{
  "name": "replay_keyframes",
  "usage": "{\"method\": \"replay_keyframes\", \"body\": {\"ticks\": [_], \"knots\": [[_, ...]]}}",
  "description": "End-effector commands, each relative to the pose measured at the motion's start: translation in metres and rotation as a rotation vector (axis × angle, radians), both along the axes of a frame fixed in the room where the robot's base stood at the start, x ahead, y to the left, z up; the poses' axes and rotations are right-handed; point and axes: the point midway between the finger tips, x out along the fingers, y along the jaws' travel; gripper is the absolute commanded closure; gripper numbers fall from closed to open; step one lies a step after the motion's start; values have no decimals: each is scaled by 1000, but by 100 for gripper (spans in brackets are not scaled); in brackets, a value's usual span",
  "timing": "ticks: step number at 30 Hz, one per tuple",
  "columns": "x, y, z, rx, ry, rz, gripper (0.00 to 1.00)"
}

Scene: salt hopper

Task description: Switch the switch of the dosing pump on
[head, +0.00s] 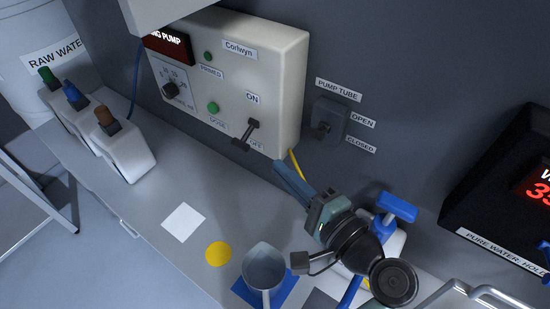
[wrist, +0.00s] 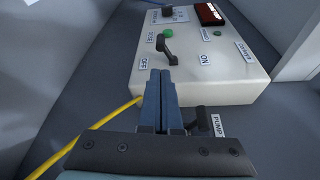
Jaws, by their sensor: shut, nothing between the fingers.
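The dosing pump (head: 285,65) is a cream box on the wall with a partly cut-off red "PUMP" sign. Its switch (head: 247,132) is a dark lever between an ON label above and an OFF label below. The lever tilts down toward the OFF side. In the wrist view the pump (wrist: 232,88) is upside down, with the switch (wrist: 166,46) just beyond my fingertips. My gripper (head: 279,167) is shut and empty, below and right of the lever by the box's lower edge. It also shows in the wrist view (wrist: 160,76). In the head view the fingertips are apart from the lever.
A pump tube valve (head: 329,122) with OPEN and CLOSED labels sits on the wall to the right. A yellow tube (head: 295,165) runs beneath the pump. A metal jug (head: 264,268) stands on the bench below, and several capped white bottles (head: 126,152) stand at left.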

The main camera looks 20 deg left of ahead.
Motion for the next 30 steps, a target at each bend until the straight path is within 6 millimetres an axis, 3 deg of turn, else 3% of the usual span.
{"method": "replay_keyframes", "body": {"ticks": [12, 18, 30], "knots": [[45, 57, -1, -1, -1, 4, 100], [53, 67, -5, -3, 0, 1, 100], [55, 68, -5, -1, 1, 1, 100]]}}
